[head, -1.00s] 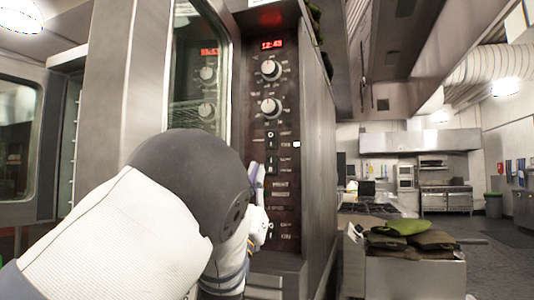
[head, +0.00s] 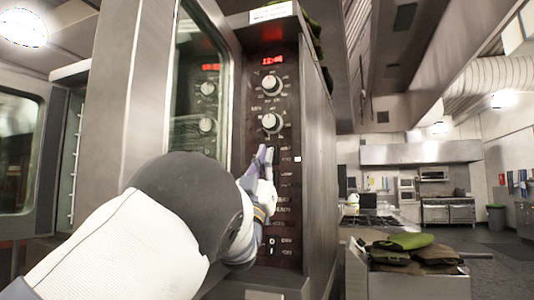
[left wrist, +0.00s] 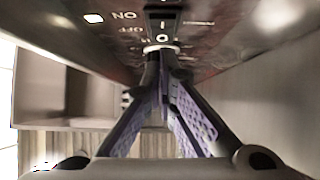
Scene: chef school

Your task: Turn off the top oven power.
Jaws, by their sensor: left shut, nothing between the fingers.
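The oven control panel (head: 288,115) is dark, with a red lit display and two round knobs, an upper one (head: 271,84) and a lower one (head: 271,122). My left gripper (head: 265,152) is shut and empty, its purple fingertips pointing up just below the lower knob. In the left wrist view, the closed fingertips (left wrist: 160,50) are right at the lower end of a black rocker switch (left wrist: 163,20) marked I and O, with ON and OFF printed beside it. Whether they touch it I cannot tell. The head view hides this switch behind my gripper. My right gripper is not in view.
A glass oven door (head: 200,95) stands left of the panel and reflects the knobs. Another rocker switch (head: 271,245) is low on the panel. A cart (head: 405,280) with folded green cloths (head: 404,241) stands to the right. Open kitchen floor lies beyond.

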